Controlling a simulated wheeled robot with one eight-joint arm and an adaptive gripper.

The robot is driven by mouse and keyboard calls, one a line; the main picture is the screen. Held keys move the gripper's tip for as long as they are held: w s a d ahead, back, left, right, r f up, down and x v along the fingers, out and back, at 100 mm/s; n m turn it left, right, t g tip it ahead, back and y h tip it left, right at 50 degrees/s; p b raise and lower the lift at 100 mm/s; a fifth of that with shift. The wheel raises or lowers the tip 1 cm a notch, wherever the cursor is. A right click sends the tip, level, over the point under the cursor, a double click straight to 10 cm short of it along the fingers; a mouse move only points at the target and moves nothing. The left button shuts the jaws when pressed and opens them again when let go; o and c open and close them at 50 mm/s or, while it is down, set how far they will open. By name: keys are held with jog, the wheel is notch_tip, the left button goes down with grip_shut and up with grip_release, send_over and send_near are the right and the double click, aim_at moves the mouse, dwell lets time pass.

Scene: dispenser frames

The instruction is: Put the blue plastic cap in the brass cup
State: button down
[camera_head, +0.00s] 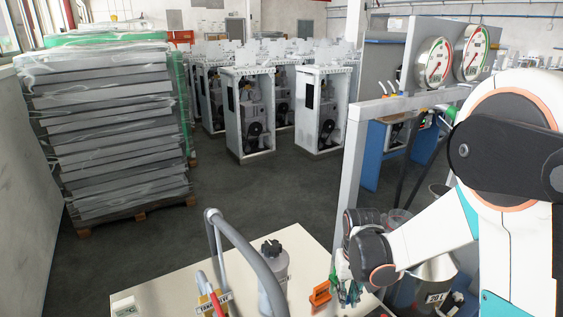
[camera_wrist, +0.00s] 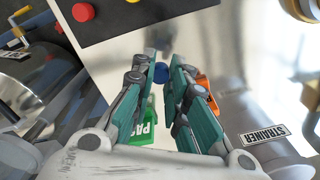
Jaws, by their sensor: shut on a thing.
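My gripper (camera_wrist: 163,80) points down over the pale table top in the wrist view. Its teal fingers are closed around a small round blue cap (camera_wrist: 161,72), held near the fingertips. In the head view my gripper (camera_head: 347,291) is at the table's right edge, and I cannot make out the cap there. A brass-coloured round rim (camera_wrist: 300,9) is cut off at the top right corner of the wrist view. It may be the brass cup; its inside is not clear.
An orange block (camera_wrist: 207,92) and a green labelled piece (camera_wrist: 150,132) are close to the fingers. A dark panel with a red button (camera_wrist: 83,12) lies beyond. A curved grey pipe (camera_head: 245,245) and a grey canister (camera_head: 274,268) stand on the table (camera_head: 315,252).

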jog(key=shift+w+d+f, duration=0.1)
jog(key=shift+d+f, duration=0.2)
jog(key=shift+d, duration=0.25)
jog(key=shift+d+f, duration=0.3)
jog(key=shift+d, duration=0.25)
jog(key=shift+r, duration=0.1)
